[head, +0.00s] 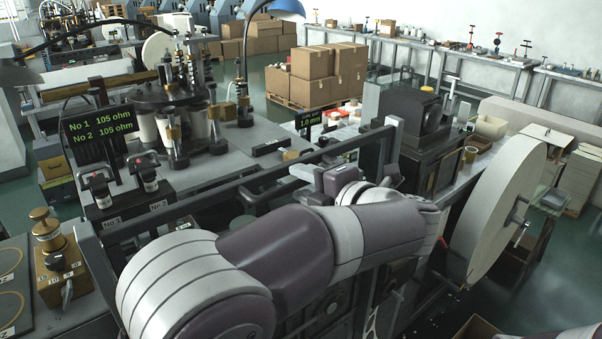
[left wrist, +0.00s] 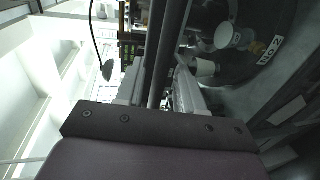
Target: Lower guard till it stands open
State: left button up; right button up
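The guard (head: 265,177) is a dark bar frame along the front of the cup-forming machine (head: 180,105). Its long bar runs from a grey post at left up to one at right, in a raised position. My left arm crosses in front of it. My left gripper (head: 312,175) is at the guard, right of its middle. In the left wrist view the dark bar (left wrist: 168,45) runs between the two light fingers (left wrist: 158,92), which lie close on both sides of it. The exact contact is partly hidden. My right gripper is not in view.
Two black switch boxes (head: 148,180) and a green ohm display (head: 100,136) stand left of the guard. A large pale disc (head: 497,215) stands at right. A black machine housing (head: 410,115) is behind my forearm. Cartons (head: 312,75) stand farther back.

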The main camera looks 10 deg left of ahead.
pick_arm(q)
jog(key=shift+w+a+f, duration=0.15)
jog(key=shift+w+a, duration=0.35)
jog(key=shift+c, duration=0.3)
grip_shut()
notch_tip(320, 180, down, 38)
jog(key=b, duration=2.9)
